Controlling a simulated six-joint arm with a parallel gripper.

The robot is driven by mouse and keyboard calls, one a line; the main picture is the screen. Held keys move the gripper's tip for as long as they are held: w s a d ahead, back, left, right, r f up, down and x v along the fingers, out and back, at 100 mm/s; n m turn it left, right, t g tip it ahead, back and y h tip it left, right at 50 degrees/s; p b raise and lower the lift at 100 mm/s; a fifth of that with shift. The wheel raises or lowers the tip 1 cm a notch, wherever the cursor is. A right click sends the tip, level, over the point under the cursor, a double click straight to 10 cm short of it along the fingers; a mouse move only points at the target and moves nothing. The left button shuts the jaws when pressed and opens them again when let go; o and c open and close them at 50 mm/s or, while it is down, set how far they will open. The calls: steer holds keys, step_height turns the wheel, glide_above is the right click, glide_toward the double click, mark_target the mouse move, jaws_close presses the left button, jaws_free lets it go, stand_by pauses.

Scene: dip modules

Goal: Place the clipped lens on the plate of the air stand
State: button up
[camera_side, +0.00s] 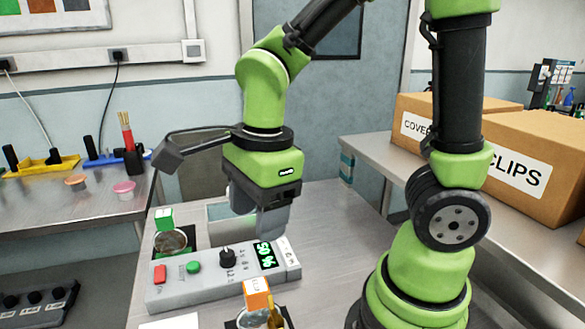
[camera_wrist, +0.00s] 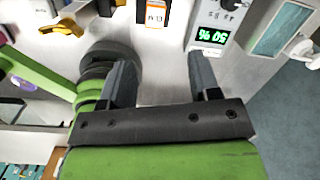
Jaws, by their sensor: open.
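My gripper (camera_side: 257,212) is open and empty above the work table, behind the grey control box. In the wrist view its two fingers (camera_wrist: 162,72) stand apart with nothing between them. A green block (camera_side: 164,218) stands at the table's left, by a round glassy piece (camera_side: 170,241) on a dark base. I cannot tell which of these is the clipped lens or the air stand.
The grey control box (camera_side: 215,278) has a red and a green button, a black knob and a lit green display. A pale blue-lined tray (camera_side: 218,211) is behind it, partly hidden by my gripper. Cardboard boxes (camera_side: 535,165) stand on the right bench.

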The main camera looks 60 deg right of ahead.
steer(key=s+d+r+n+t, duration=0.1)
steer(key=s+r+n+t, duration=0.2)
steer(key=n, duration=0.6)
steer(key=s+d+r+n+t+y, duration=0.1)
steer(key=s+r+n+t, duration=0.2)
steer(key=r+n, duration=0.3)
steer(key=n, duration=0.4)
steer(key=shift+s+d+r, duration=0.15)
steer(key=shift+s+d, duration=0.05)
steer(key=shift+d, duration=0.2)
